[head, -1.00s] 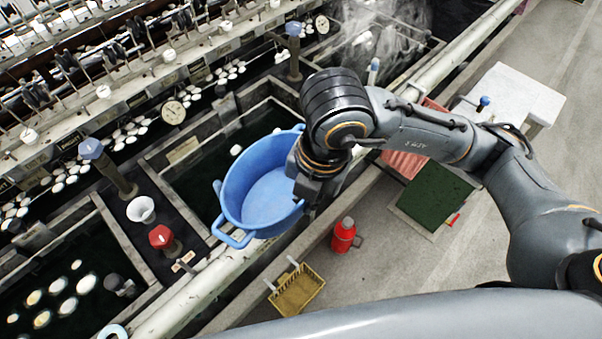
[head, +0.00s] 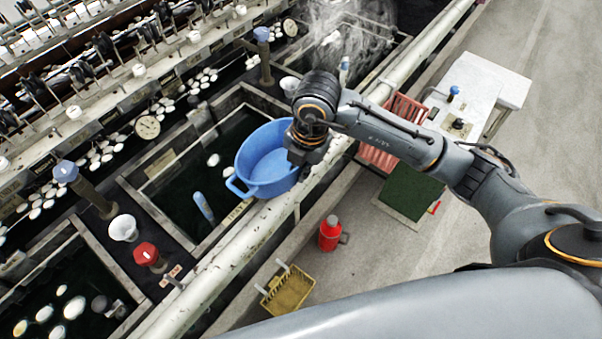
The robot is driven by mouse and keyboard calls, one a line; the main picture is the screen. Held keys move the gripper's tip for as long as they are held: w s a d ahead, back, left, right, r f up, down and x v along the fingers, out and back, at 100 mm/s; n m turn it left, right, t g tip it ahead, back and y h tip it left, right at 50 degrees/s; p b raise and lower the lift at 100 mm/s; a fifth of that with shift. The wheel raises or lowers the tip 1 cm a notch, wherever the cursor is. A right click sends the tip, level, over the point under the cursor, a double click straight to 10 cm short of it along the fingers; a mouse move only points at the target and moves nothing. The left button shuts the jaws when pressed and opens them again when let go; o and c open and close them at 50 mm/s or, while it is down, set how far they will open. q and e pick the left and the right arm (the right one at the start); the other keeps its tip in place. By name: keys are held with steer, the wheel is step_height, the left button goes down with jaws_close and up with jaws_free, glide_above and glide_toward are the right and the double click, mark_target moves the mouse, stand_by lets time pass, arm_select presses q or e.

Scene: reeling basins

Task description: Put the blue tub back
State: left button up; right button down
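The blue tub (head: 258,165) is an oval, empty basin with loop handles, nearly upright. It shows in the head view over the front right part of a dark water basin (head: 178,205), overlapping the pale rail (head: 228,255). My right gripper (head: 303,160) is at the tub's right side and appears shut on its rim or right handle; the fingertips are mostly hidden. I cannot tell whether the tub's bottom touches anything. My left gripper is not in view.
A red flask (head: 330,234) and a yellow basket (head: 287,290) stand below the rail. A red crate (head: 393,130), a green mat (head: 410,192) and a white table (head: 485,90) are at right. Blue-topped (head: 66,172) and red-topped (head: 146,254) posts stand along the basins. Steam rises at the back.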

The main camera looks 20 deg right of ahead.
steer(key=shift+w+d+f, duration=0.2)
steer(key=shift+w+f, duration=0.2)
steer(key=shift+f, duration=0.1)
steer(key=f+p, duration=0.1)
steer(key=f, duration=0.2)
steer(key=shift+w+d+p, duration=0.1)
steer(key=shift+w+p, duration=0.1)
steer(key=shift+p, duration=0.15)
steer(key=shift+f, duration=0.3)
steer(key=shift+f, duration=0.1)
steer(key=shift+f, duration=0.15)
steer(key=c, duration=1.5)
jaws_free()
